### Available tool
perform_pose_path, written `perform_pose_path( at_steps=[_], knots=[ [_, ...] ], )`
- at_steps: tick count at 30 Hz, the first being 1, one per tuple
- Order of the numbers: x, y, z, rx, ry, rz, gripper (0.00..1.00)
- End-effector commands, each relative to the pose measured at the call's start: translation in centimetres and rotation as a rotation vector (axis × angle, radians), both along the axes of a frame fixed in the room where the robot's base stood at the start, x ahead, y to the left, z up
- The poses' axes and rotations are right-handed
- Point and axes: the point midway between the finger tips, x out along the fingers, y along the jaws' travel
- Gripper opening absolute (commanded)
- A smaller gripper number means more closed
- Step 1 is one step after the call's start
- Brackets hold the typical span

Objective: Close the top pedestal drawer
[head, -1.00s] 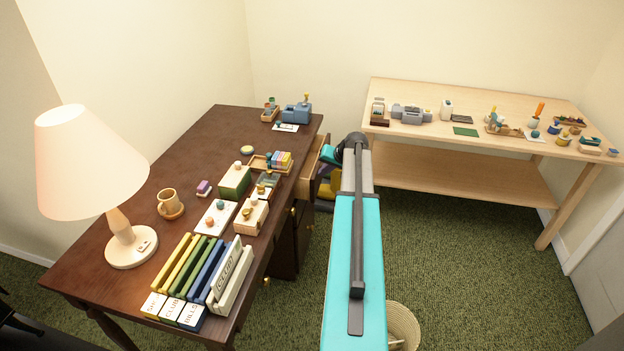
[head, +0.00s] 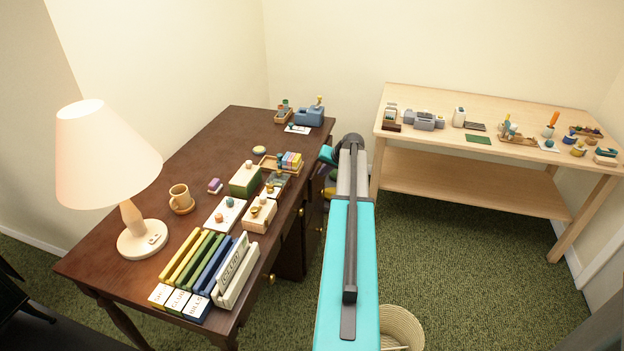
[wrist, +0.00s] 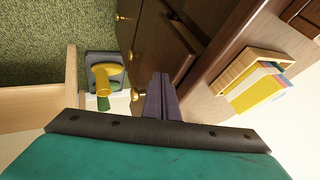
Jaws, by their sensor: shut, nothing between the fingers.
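The dark wooden desk (head: 215,135) stands at the left in the head view, with its pedestal on the right side. The top pedestal drawer is partly behind my arm there, and no pale drawer interior shows. In the wrist view a brown pedestal front (wrist: 158,45) with brass knobs faces the floor side. My gripper (wrist: 160,92) is shut and empty, close to the pedestal front. In the head view its fingertips are hidden behind my arm.
A pale workbench (head: 470,180) with small items stands at the right. A yellow and green object (wrist: 105,78) shows beside the pedestal. A basket (head: 403,325) stands on the carpet.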

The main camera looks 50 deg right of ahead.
Motion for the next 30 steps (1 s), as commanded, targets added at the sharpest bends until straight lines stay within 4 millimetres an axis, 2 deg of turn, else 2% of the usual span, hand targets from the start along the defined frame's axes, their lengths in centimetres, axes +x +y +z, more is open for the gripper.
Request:
perform_pose_path(
  at_steps=[8,16,30],
  knots=[
    [-0.4,-0.2,0.0,0.000,0.000,0.002,0.00],
    [-2.5,-1.4,-0.1,0.000,0.001,0.004,0.00],
    [-6.8,0.0,6.0,-0.001,0.000,0.007,0.00]
  ],
)
